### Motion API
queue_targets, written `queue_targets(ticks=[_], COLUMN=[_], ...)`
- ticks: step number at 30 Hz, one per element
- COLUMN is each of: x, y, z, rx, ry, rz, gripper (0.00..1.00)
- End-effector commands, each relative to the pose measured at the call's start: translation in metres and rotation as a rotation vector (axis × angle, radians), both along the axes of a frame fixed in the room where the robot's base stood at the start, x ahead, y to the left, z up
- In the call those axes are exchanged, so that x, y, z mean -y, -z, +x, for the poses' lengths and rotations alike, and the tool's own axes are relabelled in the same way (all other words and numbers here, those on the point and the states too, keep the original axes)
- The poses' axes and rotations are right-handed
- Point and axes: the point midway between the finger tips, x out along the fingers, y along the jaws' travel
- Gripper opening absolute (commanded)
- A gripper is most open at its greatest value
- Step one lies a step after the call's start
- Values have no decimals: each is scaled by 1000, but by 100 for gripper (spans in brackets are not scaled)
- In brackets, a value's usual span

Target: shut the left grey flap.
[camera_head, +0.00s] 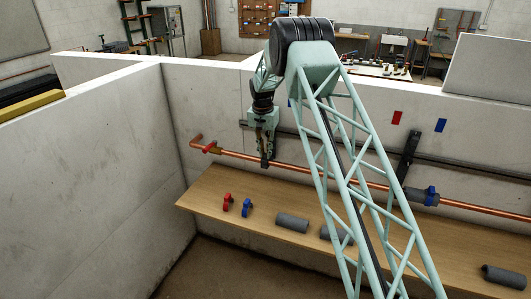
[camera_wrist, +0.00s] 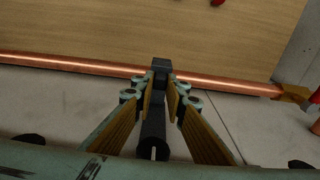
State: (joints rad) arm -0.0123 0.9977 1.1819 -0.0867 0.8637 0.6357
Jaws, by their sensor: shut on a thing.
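The left grey flap (camera_wrist: 152,130) is a dark narrow bar between my gripper's fingers in the wrist view. Its blocky end overlaps the copper pipe (camera_wrist: 90,66); whether it touches the pipe I cannot tell. My gripper (camera_wrist: 160,100) is shut on the flap. In the head view my gripper (camera_head: 265,148) points down at the wall just above the pipe (camera_head: 290,168), and it hides most of the left flap. A second dark grey flap (camera_head: 409,155) stands tilted up against the wall at the right, above the pipe.
A wooden shelf (camera_head: 195,198) runs below the pipe. On it lie a red clip (camera_head: 228,202), a blue clip (camera_head: 247,208) and several grey sleeves (camera_head: 292,222). A grey sleeve with a blue clip (camera_head: 431,195) sits on the pipe at the right. A side wall (camera_head: 90,160) bounds the left.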

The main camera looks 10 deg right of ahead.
Motion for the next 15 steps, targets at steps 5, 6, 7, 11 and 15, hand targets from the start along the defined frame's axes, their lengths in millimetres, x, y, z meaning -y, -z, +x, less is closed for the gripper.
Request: queue_targets(ticks=[5,6,7,11,15], x=[0,0,0,0,0], y=[-1,-1,-1,-1,-1], z=[1,1,1,0,0], rx=[2,2,2,1,1], ry=[0,0,0,0,0], rz=[0,0,0,0,-1], gripper=[22,26,26,26,26])
